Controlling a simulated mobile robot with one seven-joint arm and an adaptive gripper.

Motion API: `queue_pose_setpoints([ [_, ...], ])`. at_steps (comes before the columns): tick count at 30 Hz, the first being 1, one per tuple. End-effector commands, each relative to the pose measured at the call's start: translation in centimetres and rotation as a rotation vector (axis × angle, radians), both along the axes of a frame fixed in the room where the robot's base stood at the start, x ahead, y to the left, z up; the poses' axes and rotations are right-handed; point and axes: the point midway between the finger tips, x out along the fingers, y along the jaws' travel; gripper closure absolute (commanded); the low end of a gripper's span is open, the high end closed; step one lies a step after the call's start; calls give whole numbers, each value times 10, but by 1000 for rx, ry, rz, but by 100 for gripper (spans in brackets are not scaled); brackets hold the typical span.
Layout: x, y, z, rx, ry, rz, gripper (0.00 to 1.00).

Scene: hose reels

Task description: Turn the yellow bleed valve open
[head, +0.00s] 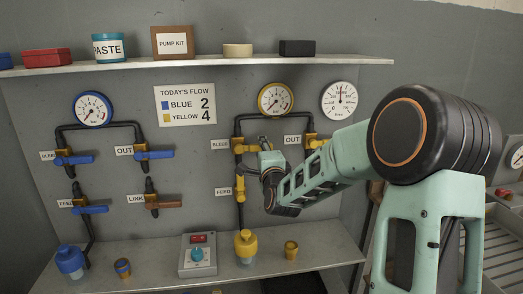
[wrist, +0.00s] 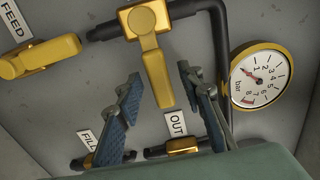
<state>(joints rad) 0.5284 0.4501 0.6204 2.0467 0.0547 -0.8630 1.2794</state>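The yellow bleed valve (head: 243,148) is on the yellow circuit's left pipe, beside the BLEED label (head: 220,144). Its handle sticks out to the right, crosswise to the upright pipe. In the wrist view, which is turned about a quarter, the valve (wrist: 150,50) is at the top centre and its handle points down the picture. My gripper (head: 263,152) is in front of the panel at the handle. In the wrist view its blue-padded fingers (wrist: 160,75) are open, one on each side of the handle, with gaps visible. The wrist view cuts off the BLEED label.
The yellow feed valve (head: 240,187) is below, its handle along the pipe. The yellow out valve (head: 313,143) is to the right. The yellow gauge (head: 275,99) is above. My arm hides the panel's lower right. A shelf (head: 200,62) and a ledge (head: 140,272) bound the panel.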

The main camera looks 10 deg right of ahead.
Motion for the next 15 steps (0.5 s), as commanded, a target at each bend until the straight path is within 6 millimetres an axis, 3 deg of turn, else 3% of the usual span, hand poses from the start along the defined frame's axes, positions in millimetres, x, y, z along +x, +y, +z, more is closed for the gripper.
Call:
queue_pose_setpoints([
  [7,1,0,0,0,0,0,65],
  [15,0,0,0,0,0,0,95],
])
